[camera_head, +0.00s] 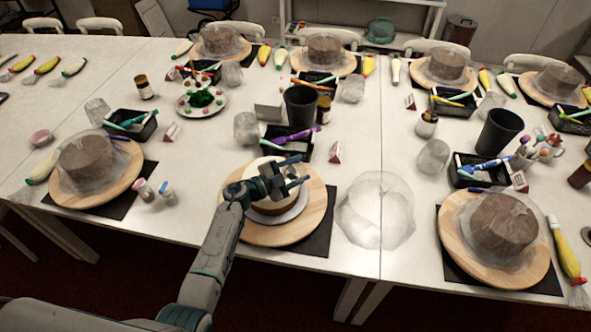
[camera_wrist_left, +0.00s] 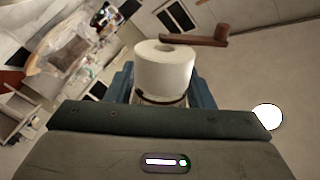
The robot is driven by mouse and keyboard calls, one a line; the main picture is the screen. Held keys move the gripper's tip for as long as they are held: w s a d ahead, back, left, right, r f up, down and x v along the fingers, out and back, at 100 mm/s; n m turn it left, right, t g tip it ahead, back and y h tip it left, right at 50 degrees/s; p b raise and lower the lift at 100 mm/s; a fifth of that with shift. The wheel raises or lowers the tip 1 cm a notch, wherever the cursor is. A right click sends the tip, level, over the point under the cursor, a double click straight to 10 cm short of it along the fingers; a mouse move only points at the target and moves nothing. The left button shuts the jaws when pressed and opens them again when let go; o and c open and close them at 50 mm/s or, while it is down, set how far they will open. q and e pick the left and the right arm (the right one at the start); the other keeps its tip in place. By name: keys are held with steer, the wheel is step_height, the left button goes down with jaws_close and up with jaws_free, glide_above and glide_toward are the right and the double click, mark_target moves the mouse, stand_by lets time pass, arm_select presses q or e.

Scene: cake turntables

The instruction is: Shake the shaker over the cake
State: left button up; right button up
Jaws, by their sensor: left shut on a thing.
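My left gripper (camera_head: 268,183) is above the middle front cake (camera_head: 273,207), which sits on a round wooden turntable (camera_head: 262,234). In the left wrist view, the gripper (camera_wrist_left: 163,98) is shut on a white cylinder (camera_wrist_left: 164,70), apparently the shaker, with a dark opening in its top. A brown arm-like piece (camera_wrist_left: 195,40) shows beside its top. In the head view the held thing is mostly hidden by the gripper. The cake's top is also partly hidden. Two small shakers (camera_head: 142,190) stand left of the turntable. The right gripper is out of view.
Wrapped cakes on turntables stand left (camera_head: 92,160) and right (camera_head: 500,225). Behind the middle cake are a tool tray (camera_head: 292,153) and a dark cup (camera_head: 300,105). A crumpled clear wrap (camera_head: 375,212) lies to the right.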

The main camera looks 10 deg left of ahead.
arm_select(q)
steer(key=shift+w+a+f+b, duration=0.25)
steer(key=shift+f+b, duration=0.1)
steer(key=shift+f, duration=0.2)
steer(key=shift+w+a+r+n+p, duration=0.1)
steer(key=shift+w+r+n+p, duration=0.15)
steer(key=shift+p, duration=0.4)
steer(key=shift+s, duration=0.1)
steer(key=shift+f, duration=0.1)
steer(key=w+m+b, duration=0.1)
steer(key=w+d+m+b, duration=0.1)
steer(key=b, duration=0.1)
steer(key=shift+f+m, duration=0.25)
steer(key=shift+f, duration=0.1)
